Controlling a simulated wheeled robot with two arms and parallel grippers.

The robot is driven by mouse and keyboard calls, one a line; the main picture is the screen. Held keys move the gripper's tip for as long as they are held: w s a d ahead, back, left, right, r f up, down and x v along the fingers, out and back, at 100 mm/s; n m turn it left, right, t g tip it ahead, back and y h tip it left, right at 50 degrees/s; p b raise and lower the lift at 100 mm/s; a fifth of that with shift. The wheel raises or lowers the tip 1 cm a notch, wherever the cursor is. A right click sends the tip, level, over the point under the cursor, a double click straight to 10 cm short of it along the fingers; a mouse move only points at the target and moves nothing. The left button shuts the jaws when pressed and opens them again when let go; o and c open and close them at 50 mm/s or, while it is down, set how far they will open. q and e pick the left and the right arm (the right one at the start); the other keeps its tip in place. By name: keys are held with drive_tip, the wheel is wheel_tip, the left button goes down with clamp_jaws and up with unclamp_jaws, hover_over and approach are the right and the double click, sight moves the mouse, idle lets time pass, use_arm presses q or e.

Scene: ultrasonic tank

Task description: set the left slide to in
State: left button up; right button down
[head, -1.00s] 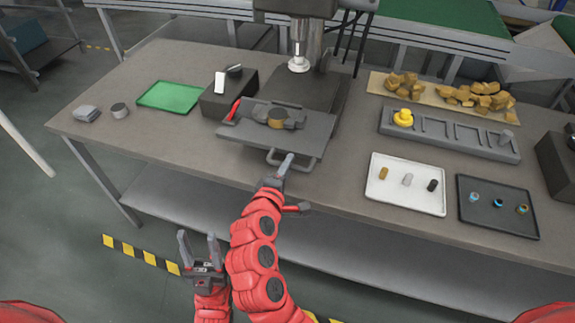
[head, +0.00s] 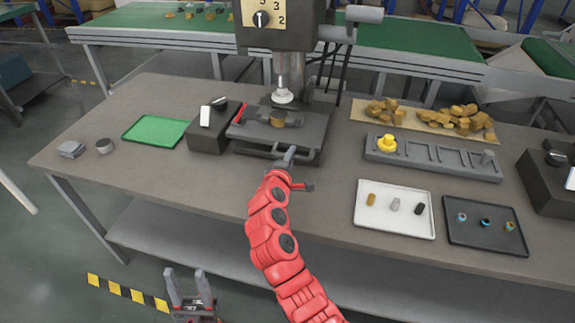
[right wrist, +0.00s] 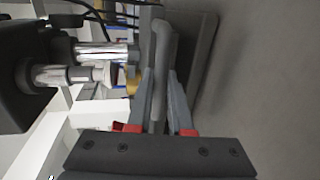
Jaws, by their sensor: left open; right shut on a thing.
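The left slide is a dark grey plate (head: 252,135) under the press, with a brass-coloured piece (head: 278,121) in a clamp on top. Its bar handle (head: 262,153) juts from the front edge. My right gripper (head: 288,157) is shut on this handle; in the right wrist view the grey bar (right wrist: 162,60) runs between its fingers (right wrist: 162,105). The fingers cover part of the handle. The clamped piece sits close to below the press ram (head: 283,95). My left gripper (head: 190,292) is open and empty, low in front of the bench.
A dark box with a white lever (head: 205,116) stands left of the slide, and a green tray (head: 155,131) lies further left. Right are a grey slotted rack (head: 430,158), a white tray (head: 395,228) and a dark tray (head: 487,240).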

drive_tip(key=shift+w+d, duration=0.1)
drive_tip(key=shift+w, duration=0.15)
drive_tip(key=c, duration=0.8)
unclamp_jaws()
drive_tip(key=shift+c, duration=0.2)
drive_tip(key=b+v, duration=0.2)
drive_tip(key=v, duration=1.5)
drive_tip(key=shift+s, duration=0.25)
